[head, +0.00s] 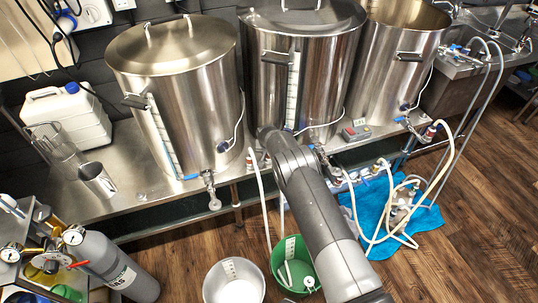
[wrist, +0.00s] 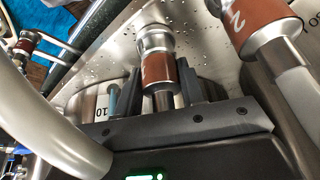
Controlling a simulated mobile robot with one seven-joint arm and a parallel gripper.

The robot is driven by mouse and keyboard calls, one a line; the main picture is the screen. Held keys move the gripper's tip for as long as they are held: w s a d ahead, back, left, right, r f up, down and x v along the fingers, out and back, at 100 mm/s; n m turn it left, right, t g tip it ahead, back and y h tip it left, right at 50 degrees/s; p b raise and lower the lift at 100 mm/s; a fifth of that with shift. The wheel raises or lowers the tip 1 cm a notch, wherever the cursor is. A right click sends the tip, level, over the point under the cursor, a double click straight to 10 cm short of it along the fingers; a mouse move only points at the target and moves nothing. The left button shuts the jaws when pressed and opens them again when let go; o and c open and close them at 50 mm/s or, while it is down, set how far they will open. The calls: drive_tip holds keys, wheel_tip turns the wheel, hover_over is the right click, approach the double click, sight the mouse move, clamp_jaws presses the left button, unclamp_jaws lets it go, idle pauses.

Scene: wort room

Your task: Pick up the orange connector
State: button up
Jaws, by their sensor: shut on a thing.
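In the wrist view, my gripper (wrist: 160,78) has its two dark fingers on either side of a metal hose connector with an orange-brown band (wrist: 158,72). The fingers are shut on this orange connector. Its silver upper end meets a wet steel surface, and I cannot tell whether it is still joined to anything there. A second connector with a similar orange-brown band (wrist: 254,21), marked 2, is at the upper right, apart from the fingers. In the head view, my arm covers the gripper and the held connector.
In the head view, steel kettles (head: 185,85) stand on a steel bench (head: 135,200). A green bucket (head: 277,268), a white bucket (head: 212,285) and a blue cloth (head: 428,218) are on the floor.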

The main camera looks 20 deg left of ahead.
drive_tip(key=shift+r, duration=0.15)
wheel_tip(320, 180, up, 28)
drive_tip(key=shift+f, duration=0.1)
idle(0.5)
idle(0.3)
wheel_tip(320, 180, up, 4)
drive_tip(key=shift+r, duration=0.2)
idle(0.5)
idle(1.0)
